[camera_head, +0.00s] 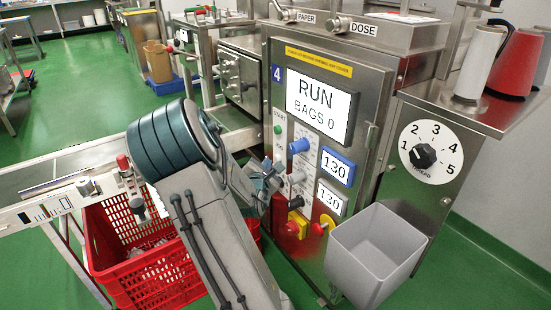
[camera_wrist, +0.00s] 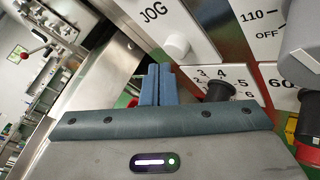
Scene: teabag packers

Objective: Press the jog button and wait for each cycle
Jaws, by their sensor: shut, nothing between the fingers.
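The machine's display (camera_head: 320,105) reads "RUN" and "BAGS 0". In the wrist view, the white jog button (camera_wrist: 176,46) sits on a white plate under the label "JOG". My gripper (camera_head: 270,180) is at the left side of the control panel in the head view, with its arm hiding part of the panel. I cannot make out the jog button in that view. In the wrist view my gripper (camera_wrist: 158,70) has its blue fingers together and empty. The fingertips are just below and left of the jog button; I cannot tell if they touch anything.
A black knob (camera_wrist: 219,91) is close to the right of my fingers. The panel also has a blue knob (camera_head: 299,146) and a red-and-yellow switch (camera_head: 297,225). A grey bin (camera_head: 375,250) juts out at right; a red crate (camera_head: 150,265) is at lower left.

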